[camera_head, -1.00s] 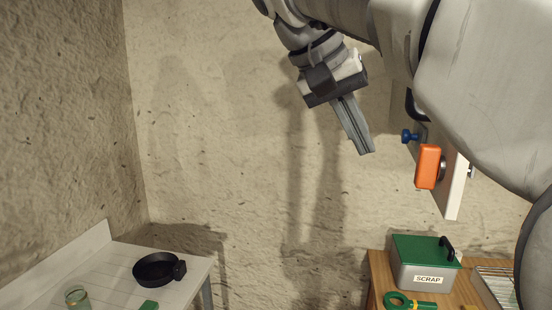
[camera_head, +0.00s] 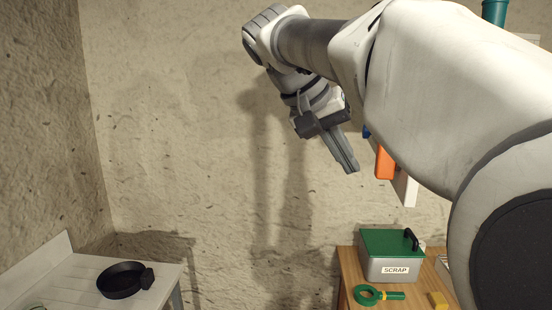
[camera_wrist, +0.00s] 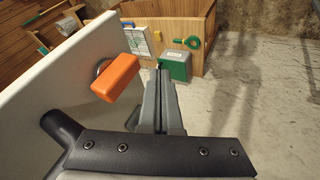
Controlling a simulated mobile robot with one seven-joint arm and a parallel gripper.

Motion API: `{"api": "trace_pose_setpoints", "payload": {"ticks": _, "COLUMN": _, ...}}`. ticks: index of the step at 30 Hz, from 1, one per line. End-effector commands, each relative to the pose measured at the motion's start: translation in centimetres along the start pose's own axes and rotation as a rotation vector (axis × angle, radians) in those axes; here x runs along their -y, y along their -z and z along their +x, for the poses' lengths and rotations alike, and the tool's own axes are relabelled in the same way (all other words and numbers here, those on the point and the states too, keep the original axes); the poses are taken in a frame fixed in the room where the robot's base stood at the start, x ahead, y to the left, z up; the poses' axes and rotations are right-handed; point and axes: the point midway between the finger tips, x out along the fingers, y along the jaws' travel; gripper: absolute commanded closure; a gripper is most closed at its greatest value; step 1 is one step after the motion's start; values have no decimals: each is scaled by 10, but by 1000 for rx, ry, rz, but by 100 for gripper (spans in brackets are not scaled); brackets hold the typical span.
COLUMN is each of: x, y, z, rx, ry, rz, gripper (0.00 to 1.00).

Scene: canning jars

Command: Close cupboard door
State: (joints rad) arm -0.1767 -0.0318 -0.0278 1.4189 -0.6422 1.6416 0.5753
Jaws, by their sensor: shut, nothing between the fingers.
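The cupboard door is a white panel (camera_wrist: 62,88) with an orange block-shaped knob (camera_wrist: 116,77), filling the left of the wrist view. In the head view its lower edge (camera_head: 406,188) and the orange knob (camera_head: 384,163) show below my arm; the rest is hidden behind the arm. The door looks to stand open, seen nearly edge-on. My gripper (camera_head: 350,170) is shut and empty, pointing down and to the right, left of the knob in the head view. In the wrist view my fingertips (camera_wrist: 163,76) are right of the knob, apparently apart from it.
Below right is a wooden table (camera_head: 350,265) with a green-lidded SCRAP box (camera_head: 390,268), a green ring tool (camera_head: 368,295) and a yellow block (camera_head: 438,300). A white table (camera_head: 60,282) with a black pan (camera_head: 122,284) stands lower left. The space before the back wall is clear.

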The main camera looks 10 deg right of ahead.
Motion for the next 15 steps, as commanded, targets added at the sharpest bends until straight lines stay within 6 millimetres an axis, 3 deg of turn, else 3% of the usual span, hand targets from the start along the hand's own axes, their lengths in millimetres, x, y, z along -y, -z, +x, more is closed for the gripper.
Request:
{"api": "trace_pose_setpoints", "payload": {"ticks": 6, "x": -18, "y": 0, "z": 9, "rx": 0, "ry": 0, "rz": 0, "gripper": 100}}
{"api": "trace_pose_setpoints", "payload": {"ticks": 15, "x": -20, "y": 0, "z": 10, "rx": 0, "ry": 1, "rz": -2, "gripper": 100}}
